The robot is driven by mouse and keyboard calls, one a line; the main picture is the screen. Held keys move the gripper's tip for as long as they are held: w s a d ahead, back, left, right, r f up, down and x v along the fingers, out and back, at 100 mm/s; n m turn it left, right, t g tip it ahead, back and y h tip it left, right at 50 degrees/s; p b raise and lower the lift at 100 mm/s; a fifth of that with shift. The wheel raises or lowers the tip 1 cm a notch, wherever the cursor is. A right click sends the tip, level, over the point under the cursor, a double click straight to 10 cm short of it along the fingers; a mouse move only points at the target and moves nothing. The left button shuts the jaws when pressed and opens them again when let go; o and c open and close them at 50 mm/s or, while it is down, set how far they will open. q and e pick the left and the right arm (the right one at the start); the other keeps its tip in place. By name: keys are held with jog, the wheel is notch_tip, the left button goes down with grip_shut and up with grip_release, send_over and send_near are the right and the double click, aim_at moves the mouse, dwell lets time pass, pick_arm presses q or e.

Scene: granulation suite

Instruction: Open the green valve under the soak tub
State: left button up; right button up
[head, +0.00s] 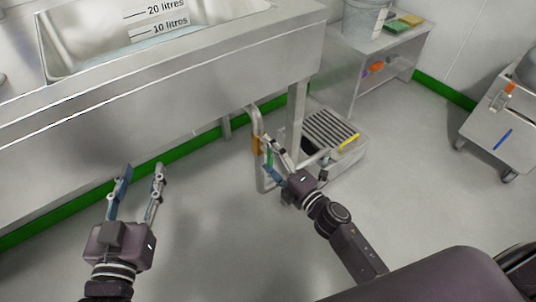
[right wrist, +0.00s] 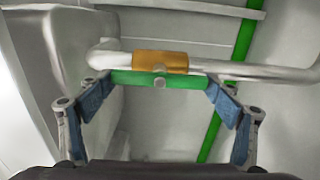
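The soak tub (head: 160,75) is a steel basin with litre marks at the upper left of the head view. Under its right end, a bent pipe (head: 257,120) carries a brass-orange valve body (head: 257,145). The green valve handle (right wrist: 160,80) lies crosswise in front of the orange body (right wrist: 160,62) in the right wrist view. My right gripper (head: 272,160) is at the valve, fingers spread, with one fingertip by each end of the handle. I cannot tell whether they touch it. My left gripper (head: 142,168) is open and empty over the floor at left.
A tub leg (head: 298,115) stands right of the pipe. A grated floor box (head: 335,140) with a yellow edge sits beside it. A steel bench with a bucket (head: 365,18) stands behind, and a wheeled cart (head: 495,125) is at right. The floor in between is clear.

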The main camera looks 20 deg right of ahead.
jog(key=shift+o, duration=1.1)
jog(key=shift+s, duration=0.1)
jog(key=v, duration=1.2)
jog(key=shift+r, duration=0.1)
